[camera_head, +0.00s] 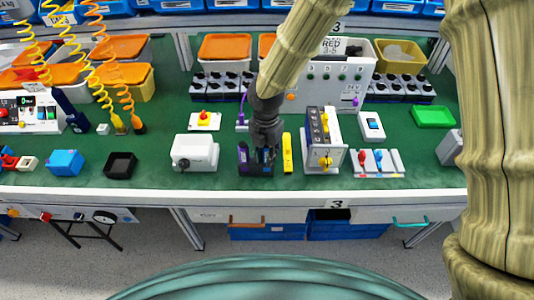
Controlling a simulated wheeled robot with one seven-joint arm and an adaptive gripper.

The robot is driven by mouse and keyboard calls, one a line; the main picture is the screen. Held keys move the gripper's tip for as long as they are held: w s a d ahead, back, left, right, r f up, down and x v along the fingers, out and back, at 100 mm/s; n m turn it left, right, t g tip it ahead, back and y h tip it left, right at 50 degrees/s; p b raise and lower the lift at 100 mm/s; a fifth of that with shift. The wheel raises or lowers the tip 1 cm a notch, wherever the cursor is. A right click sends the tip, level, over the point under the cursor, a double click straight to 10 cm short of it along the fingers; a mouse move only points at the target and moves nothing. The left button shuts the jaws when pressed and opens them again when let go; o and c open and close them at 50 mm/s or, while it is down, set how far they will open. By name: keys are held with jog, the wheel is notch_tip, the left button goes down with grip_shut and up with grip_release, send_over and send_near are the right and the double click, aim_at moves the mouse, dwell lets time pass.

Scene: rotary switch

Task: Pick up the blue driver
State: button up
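My gripper (266,148) points down over the green table top, at the front middle. Its fingertips are small and dark here, and I cannot tell if they are open or shut. A blue upright piece (264,157) shows right at the fingertips; it may be the blue driver, but I cannot tell if it is gripped. A dark holder (256,170) is below it, with a purple piece (243,157) on the left. A yellow piece (287,153) stands just to the right.
A white box (194,152) stands left of the gripper. A panel with a yellow rotary knob (326,161) stands close on the right. A board with red and blue levers (376,163) is farther right. Orange-lidded bins (224,47) and black-knobbed units line the back. The table's front edge (240,195) is near.

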grip_shut()
notch_tip(320, 180, up, 10)
jog(key=shift+r+b, duration=0.1)
jog(key=shift+b, duration=0.55)
grip_release()
grip_shut()
